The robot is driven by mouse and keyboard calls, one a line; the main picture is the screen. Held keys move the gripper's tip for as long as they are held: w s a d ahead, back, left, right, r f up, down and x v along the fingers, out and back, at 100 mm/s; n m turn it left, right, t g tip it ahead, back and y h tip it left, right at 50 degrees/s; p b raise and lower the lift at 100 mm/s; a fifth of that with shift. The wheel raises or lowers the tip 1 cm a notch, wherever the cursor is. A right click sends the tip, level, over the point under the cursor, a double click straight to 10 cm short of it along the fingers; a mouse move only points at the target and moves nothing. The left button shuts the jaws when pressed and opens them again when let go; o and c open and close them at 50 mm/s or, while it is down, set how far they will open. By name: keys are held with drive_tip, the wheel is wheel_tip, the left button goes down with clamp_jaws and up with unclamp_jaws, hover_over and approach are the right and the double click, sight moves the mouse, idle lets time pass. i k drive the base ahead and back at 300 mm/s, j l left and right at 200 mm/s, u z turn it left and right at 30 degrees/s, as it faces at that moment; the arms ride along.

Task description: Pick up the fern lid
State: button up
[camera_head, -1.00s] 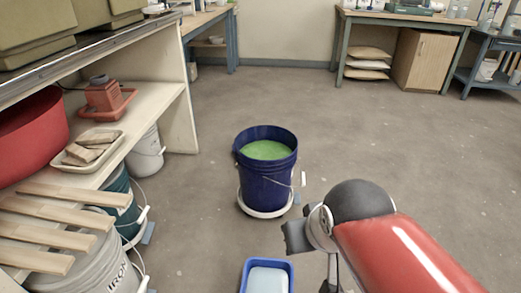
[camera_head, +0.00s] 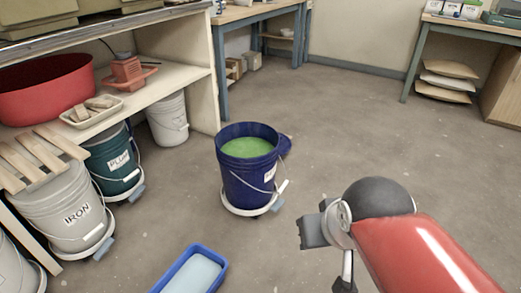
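A dark blue bucket (camera_head: 243,187) holding green glaze (camera_head: 247,147) stands uncovered on a white wheeled dolly (camera_head: 236,211) in mid-floor. Its label is partly visible but too small to read. A small blue edge (camera_head: 286,145) shows behind the bucket's right rim. It may be a lid, but the bucket hides most of it, and I cannot tell whether it is the fern lid. My gripper (camera_head: 330,258) is at the lower right, in front of and to the right of the bucket, apart from it.
A blue tub (camera_head: 190,272) lies on the floor at the front. At left, a shelf unit holds a red basin (camera_head: 48,92), with an IRON bucket (camera_head: 68,212), a teal bucket (camera_head: 113,163) and a white bucket (camera_head: 168,122) below. The floor to the right and behind is clear.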

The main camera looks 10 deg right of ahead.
sight(285, 142)
drive_tip(key=i+l+u, duration=0.1)
drive_tip(key=l, duration=0.35)
drive_tip(key=i+l+u, duration=0.1)
drive_tip(key=l, duration=0.4)
drive_tip(key=i+l, duration=0.1)
drive_tip(key=l, duration=0.35)
drive_tip(key=i+l, duration=0.2)
drive_tip(key=i, duration=0.25)
drive_tip(key=i+l, duration=0.2)
drive_tip(key=i, duration=0.3)
drive_tip(key=i+l, duration=0.2)
drive_tip(key=i, duration=0.25)
drive_tip(key=i+l, duration=0.15)
drive_tip(key=i, duration=0.3)
drive_tip(key=i+l, duration=0.2)
drive_tip(key=i, duration=0.3)
drive_tip(key=i+l+z, duration=0.1)
drive_tip(key=i, duration=0.35)
drive_tip(key=l, duration=0.1)
